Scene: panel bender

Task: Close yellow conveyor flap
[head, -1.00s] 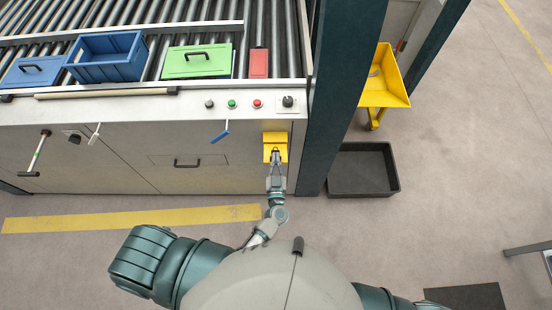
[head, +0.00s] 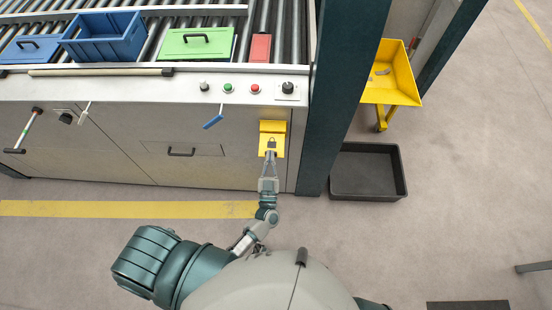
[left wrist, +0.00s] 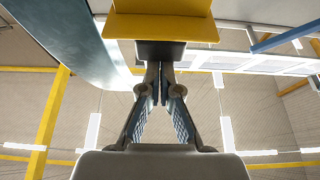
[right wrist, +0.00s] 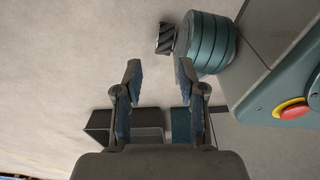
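The yellow conveyor flap (head: 272,128) is on the front of the grey machine, near its right end, below the control buttons. A small dark mark shows on its front. My left gripper (head: 270,156) is right at the lower part of the flap. In the left wrist view, the yellow flap (left wrist: 160,25) spans the top, and the left fingers (left wrist: 160,72) are together, with their tips at the dark area under its edge. I cannot tell whether they touch it. My right gripper (right wrist: 158,75) is open and empty, away from the flap.
A dark blue-green post (head: 345,90) stands just right of the flap. A black tray (head: 367,172) lies on the floor beyond it, below a yellow chute (head: 392,80). A blue-handled lever (head: 213,122) sticks out left of the flap.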

